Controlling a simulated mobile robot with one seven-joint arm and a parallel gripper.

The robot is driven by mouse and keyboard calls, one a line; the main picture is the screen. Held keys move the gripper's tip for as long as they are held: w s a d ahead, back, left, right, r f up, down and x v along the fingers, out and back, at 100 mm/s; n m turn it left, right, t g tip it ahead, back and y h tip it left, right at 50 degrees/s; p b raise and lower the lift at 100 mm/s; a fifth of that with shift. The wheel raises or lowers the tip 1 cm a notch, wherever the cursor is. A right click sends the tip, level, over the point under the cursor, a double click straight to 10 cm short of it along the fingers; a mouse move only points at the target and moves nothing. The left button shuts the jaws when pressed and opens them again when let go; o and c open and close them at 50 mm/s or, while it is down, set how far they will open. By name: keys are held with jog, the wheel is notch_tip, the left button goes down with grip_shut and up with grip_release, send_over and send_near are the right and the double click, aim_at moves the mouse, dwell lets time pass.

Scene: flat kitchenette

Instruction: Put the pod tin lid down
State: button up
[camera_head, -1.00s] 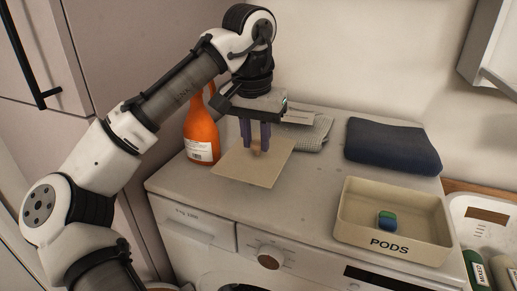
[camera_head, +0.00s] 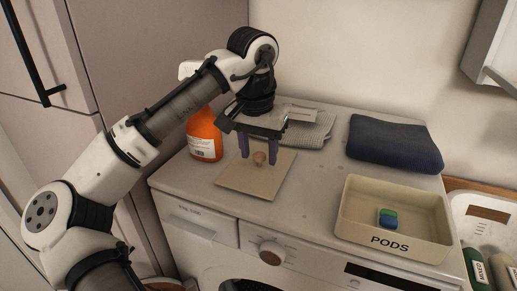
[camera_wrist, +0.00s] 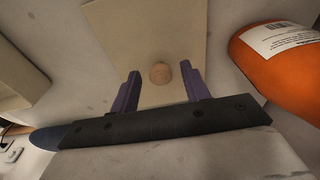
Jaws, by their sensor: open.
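The pod tin lid (camera_head: 240,181) is a flat beige square with a round wooden knob (camera_head: 260,158). It lies on top of the white washing machine, left of the pod tin. My gripper (camera_head: 259,162) is open, with its purple fingers on either side of the knob and apart from it. In the wrist view the lid (camera_wrist: 150,30) and knob (camera_wrist: 160,73) show between and beyond the spread fingers (camera_wrist: 158,82). The open pod tin (camera_head: 345,229), marked PODS, holds a blue and green pod (camera_head: 388,218).
An orange bottle (camera_head: 205,140) stands close to the lid's left back corner; it also shows in the wrist view (camera_wrist: 270,70). A grey cloth (camera_head: 315,130) and a folded navy towel (camera_head: 393,145) lie behind. The machine top (camera_head: 312,190) is clear between lid and tin.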

aim_at(256, 170)
notch_tip(256, 170, up, 12)
jog(key=s+b, duration=0.1)
jog(key=shift+s+a+r, duration=0.15)
jog(key=shift+s+a, duration=0.05)
dwell(0.3)
